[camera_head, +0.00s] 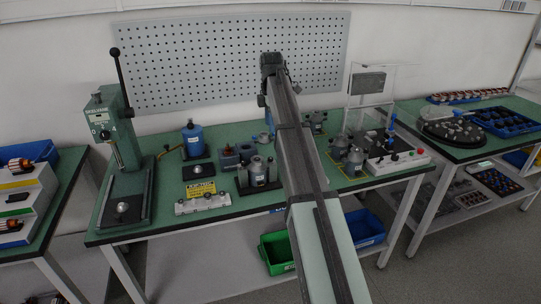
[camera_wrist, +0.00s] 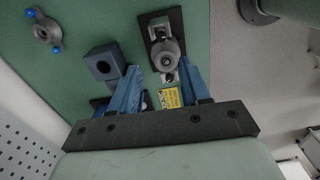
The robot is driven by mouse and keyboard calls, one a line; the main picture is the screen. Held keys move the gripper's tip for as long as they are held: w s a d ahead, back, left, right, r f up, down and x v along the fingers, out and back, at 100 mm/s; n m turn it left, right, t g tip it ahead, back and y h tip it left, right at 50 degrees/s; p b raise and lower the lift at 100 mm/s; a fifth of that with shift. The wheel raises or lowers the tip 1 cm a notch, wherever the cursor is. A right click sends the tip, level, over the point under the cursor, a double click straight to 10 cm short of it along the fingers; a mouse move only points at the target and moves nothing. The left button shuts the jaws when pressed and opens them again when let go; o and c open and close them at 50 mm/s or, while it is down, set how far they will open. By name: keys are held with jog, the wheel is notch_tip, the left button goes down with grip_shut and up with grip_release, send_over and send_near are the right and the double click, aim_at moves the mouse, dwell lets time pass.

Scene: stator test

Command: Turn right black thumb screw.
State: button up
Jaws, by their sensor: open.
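My gripper (camera_wrist: 157,68) shows in the wrist view as two blue fingers, apart and with nothing held. Between and just beyond the fingertips is a grey round part on a dark plate (camera_wrist: 156,22), with a pale bracket beside it. I cannot tell whether the fingers touch it. I cannot clearly make out a right black thumb screw in either view. In the head view, a grey cylindrical unit on a dark base (camera_head: 258,174) stands left of my arm, and a pale bar with small knobs (camera_head: 203,204) lies further left. My gripper is hidden there.
A dark blue block with a hole (camera_wrist: 104,64) and a grey lobed part with blue tips (camera_wrist: 45,31) lie nearby. A tall press (camera_head: 118,150) stands at the bench's left. Grey units and a white-based fixture (camera_head: 397,162) stand right of my arm.

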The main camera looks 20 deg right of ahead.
aim_at(271, 158)
notch_tip(271, 158, down, 14)
jog(key=shift+a+r, duration=0.15)
dwell(0.5)
grip_shut()
dwell(0.4)
